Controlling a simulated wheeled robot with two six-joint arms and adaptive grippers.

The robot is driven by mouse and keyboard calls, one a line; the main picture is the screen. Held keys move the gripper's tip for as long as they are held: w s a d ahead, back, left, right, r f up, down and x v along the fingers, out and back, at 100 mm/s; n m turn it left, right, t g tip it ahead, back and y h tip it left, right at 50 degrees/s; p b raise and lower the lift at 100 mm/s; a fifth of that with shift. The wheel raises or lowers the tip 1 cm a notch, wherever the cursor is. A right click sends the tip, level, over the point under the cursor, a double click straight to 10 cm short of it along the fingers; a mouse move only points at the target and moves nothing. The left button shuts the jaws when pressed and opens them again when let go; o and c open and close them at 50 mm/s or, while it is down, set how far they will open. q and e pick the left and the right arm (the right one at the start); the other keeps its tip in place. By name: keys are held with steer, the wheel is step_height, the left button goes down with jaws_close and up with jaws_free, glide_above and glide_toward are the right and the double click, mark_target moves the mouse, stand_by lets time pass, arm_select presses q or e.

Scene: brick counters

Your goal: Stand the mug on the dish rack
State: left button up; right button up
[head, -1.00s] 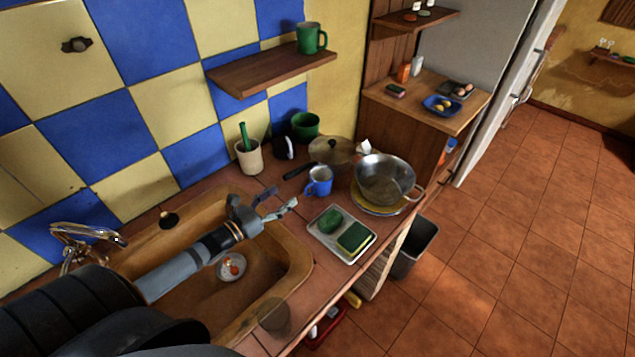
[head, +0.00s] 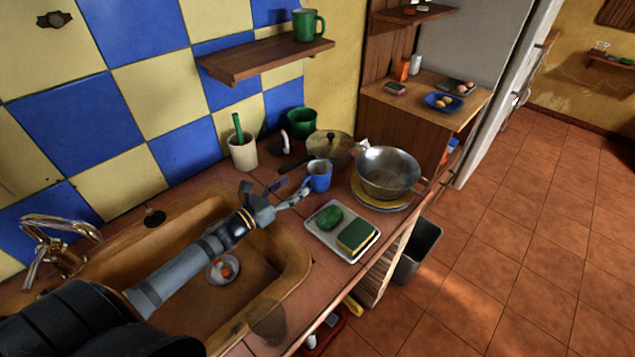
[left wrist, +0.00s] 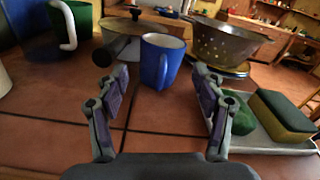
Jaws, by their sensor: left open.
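A blue mug (head: 320,176) stands upright on the tiled counter, right of the sink. In the left wrist view the two fingers (left wrist: 161,92) stand apart on either side of the mug's line. A green mug (head: 308,25) stands on the wall shelf. I cannot make out a dish rack. My right gripper is not in view.
A tray (head: 326,248) with a green sponge and scrubber lies right of my gripper. A colander (head: 388,173) on plates, a lidded pan (head: 329,145), a utensil crock (head: 243,153) and a green pot (head: 301,122) crowd around the mug. The sink (head: 290,265) lies below my arm.

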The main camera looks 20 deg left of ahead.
mark_target(305, 179)
arm_select(q)
steer(key=shift+w+d, duration=0.35)
steer(key=shift+w, duration=0.15)
steer(key=x, duration=0.1)
steer(key=p+x, duration=0.2)
steer(key=shift+r, duration=0.25)
steer(key=shift+w+d+f+p, duration=0.2)
steer(key=shift+w+p, duration=0.1)
steer(key=shift+w, duration=0.05)
steer(key=shift+w+d+f, duration=0.1)
steer(key=shift+f, duration=0.05)
steer(key=c, duration=1.2)
steer(key=shift+c, duration=1.1)
jaws_close()
